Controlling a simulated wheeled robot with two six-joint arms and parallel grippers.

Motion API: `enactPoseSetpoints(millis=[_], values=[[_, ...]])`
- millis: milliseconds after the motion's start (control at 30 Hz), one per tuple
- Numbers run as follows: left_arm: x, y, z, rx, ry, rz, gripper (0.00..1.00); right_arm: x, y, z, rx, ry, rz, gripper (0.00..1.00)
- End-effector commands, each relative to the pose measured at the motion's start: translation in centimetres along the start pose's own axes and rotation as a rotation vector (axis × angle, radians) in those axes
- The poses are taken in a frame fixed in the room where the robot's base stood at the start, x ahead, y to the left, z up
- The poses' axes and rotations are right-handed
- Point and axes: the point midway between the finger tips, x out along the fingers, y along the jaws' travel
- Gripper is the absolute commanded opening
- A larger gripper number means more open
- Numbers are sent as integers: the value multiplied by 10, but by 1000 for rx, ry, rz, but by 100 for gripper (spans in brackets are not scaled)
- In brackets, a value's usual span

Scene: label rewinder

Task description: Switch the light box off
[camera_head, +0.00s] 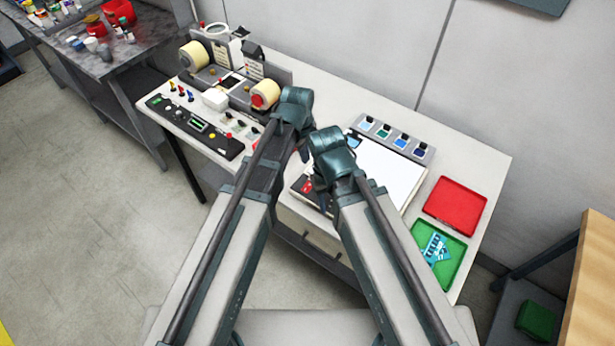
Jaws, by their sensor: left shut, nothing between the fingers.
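The light box (385,175) is a bright white panel on the table, right of my two wrists. A dark control strip with a red part (307,187) shows at its left front edge, partly covered by my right wrist; I cannot tell the switch position. The panel looks white and bright. My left gripper (304,152) is shut and empty, pointing down just left of the light box's back left corner. My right gripper (322,198) is near the red part, mostly hidden by its own wrist; its fingers cannot be made out, nor whether it touches anything.
The label rewinder (230,75) with cream rolls stands at the back left, a black control panel (195,127) in front. A row of colour swatches (395,138) lies behind the light box. A red tray (455,205) and a green tray (452,262) with blue labels are at right.

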Motion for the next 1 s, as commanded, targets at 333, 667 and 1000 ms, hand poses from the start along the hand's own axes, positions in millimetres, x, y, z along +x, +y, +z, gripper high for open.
enactPoseSetpoints(millis=[333, 667, 1000], values=[[17, 0, 0, 1, 0, 0, 0, 17, -2, -1, -2, 0, 0, 45], [61, -1, 0, 2, 0, 0, 0, 60, -5, -4, -9, 1, 2, 45], [108, -1, 0, 2, 0, 0, 0, 107, -10, -6, -15, 1, 3, 45]])
